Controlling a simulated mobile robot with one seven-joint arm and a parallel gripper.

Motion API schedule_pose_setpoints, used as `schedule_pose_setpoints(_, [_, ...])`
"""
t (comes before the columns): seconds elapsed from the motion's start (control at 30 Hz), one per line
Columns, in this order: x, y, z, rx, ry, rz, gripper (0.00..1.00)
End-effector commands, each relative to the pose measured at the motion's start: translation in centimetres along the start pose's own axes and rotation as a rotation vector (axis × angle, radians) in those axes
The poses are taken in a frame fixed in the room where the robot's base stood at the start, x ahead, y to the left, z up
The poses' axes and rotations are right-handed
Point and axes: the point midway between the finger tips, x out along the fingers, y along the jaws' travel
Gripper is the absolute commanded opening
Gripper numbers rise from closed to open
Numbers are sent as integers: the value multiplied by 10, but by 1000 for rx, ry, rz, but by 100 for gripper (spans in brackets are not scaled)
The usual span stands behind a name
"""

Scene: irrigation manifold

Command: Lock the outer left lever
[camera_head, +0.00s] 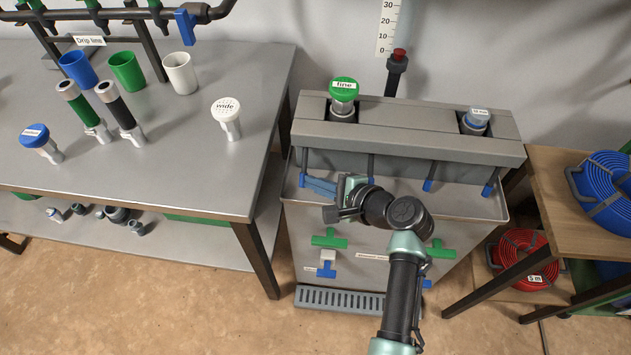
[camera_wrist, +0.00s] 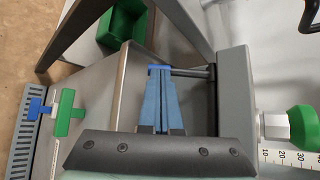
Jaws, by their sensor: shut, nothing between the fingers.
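Dark rods with blue ends hang along the front of the grey manifold (camera_head: 405,145). The blue end of the leftmost rod shows in the wrist view (camera_wrist: 160,69), with its rod running right to the manifold body. My gripper (camera_head: 308,181) reaches left along the manifold front to this leftmost rod; its two blue-grey fingers (camera_wrist: 160,82) are shut and empty. The fingertips are at the blue end, partly covering it; I cannot tell whether they touch. Two more blue ends, a middle one (camera_head: 428,185) and a right one (camera_head: 487,188), hang farther right. My wrist hides part of the row.
Below, the front panel carries a green T-handle (camera_head: 328,238) and a blue one (camera_head: 326,269) at left, and another green one (camera_head: 438,250) at right. A green-capped "fine" piece (camera_head: 343,90) stands on top. A metal table (camera_head: 215,150) is left, a wooden shelf (camera_head: 560,165) right.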

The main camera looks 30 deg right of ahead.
Motion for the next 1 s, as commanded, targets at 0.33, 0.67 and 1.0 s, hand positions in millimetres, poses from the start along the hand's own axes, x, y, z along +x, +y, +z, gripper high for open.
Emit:
schedule_pose_setpoints(0.33, [4, 3, -3, -33, -2, -32, 0])
schedule_pose_setpoints(0.67, [8, 7, -9, -79, 0, -79, 0])
schedule_pose_setpoints(1.0, [22, 14, -21, -301, -1, -302, 0])
